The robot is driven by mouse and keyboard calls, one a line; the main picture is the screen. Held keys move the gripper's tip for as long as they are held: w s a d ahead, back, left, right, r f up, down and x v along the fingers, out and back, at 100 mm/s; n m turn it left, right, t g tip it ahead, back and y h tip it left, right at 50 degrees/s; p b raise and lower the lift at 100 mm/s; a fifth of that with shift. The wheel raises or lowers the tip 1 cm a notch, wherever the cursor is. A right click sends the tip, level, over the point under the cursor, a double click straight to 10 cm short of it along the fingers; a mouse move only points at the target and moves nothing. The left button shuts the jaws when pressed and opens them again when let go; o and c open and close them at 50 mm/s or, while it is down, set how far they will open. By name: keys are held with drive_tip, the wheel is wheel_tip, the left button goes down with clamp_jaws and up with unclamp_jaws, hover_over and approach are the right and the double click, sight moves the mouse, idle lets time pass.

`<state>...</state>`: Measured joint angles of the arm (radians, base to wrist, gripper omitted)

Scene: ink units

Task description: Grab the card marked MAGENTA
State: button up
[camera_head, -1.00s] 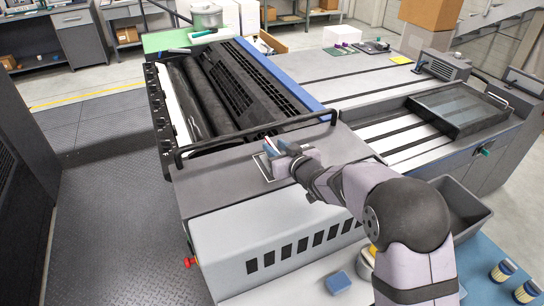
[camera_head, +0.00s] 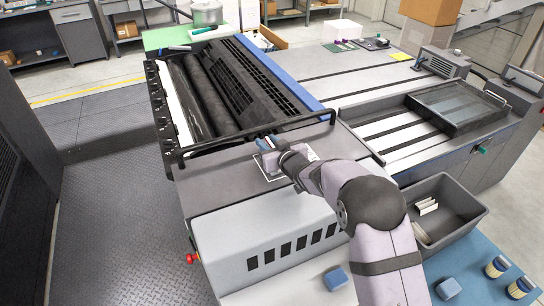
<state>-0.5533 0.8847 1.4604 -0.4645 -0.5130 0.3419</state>
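My gripper (camera_head: 265,142) is over the flat grey top at the near end of the press, beside the black rail. Its fingertips are too small to show whether they are open or shut, or whether they hold anything. A white-edged rectangle (camera_head: 268,176) lies on the grey top, partly hidden under the gripper. Several pale card-like pieces (camera_head: 426,206) are in the grey bin at the right. I can read no lettering on anything, so I cannot tell which thing is the MAGENTA card.
The press rollers (camera_head: 205,100) lie open behind the black rail. The grey bin (camera_head: 470,212) stands right of my arm. A purple item (camera_head: 347,42) lies on the far top.

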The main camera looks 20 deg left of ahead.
clamp_jaws()
drive_tip(key=shift+r, duration=0.2)
wheel_tip(320, 180, up, 10)
drive_tip(key=shift+f+b, duration=0.1)
drive_tip(key=shift+b, duration=0.25)
